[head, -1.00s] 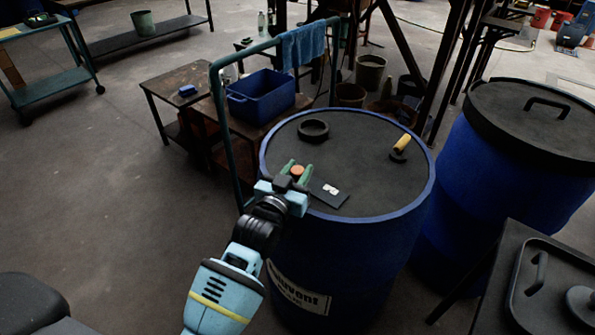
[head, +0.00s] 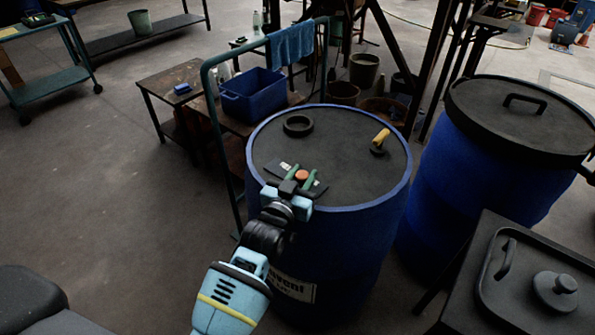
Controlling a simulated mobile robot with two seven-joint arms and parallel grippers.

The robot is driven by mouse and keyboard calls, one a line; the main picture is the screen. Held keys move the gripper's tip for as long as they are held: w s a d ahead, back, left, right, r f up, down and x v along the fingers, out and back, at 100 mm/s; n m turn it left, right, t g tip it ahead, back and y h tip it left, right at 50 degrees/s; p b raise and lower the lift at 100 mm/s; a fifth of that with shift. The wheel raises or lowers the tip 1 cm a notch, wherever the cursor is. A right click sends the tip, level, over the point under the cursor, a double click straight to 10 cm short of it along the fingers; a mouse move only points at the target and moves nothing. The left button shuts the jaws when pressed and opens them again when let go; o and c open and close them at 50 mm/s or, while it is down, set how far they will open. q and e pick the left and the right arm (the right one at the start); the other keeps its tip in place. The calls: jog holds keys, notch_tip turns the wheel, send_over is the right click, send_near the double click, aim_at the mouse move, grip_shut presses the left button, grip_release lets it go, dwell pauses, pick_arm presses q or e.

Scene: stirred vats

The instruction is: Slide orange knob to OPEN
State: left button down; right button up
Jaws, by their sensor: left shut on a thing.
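The orange knob (head: 302,174) shows as a small round top on a dark slide plate (head: 272,166) near the front edge of the blue vat's dark lid (head: 345,165). My left gripper (head: 301,177) is shut on the knob, with one green finger on each side of it. A pale marking (head: 286,167) shows on the plate to the left of the knob. The right part of the plate is mostly hidden by the gripper, and no lettering can be read. My right gripper is not in view.
A black ring (head: 298,125) and a yellow-handled part (head: 381,137) are on the lid. A second blue vat (head: 480,170) stands to the right. A cart with a blue bin (head: 252,95) stands behind left. The floor at left is clear.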

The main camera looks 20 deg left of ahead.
aim_at(303, 182)
pick_arm(q)
jog(key=shift+s+d, duration=0.1)
jog(key=shift+d, duration=0.3)
jog(key=shift+f, duration=0.1)
jog(key=c, duration=1.1)
grip_release()
jog(key=s, duration=0.6)
jog(key=shift+s+a, duration=0.2)
jog(key=shift+a, duration=0.1)
jog(key=shift+s, duration=0.75)
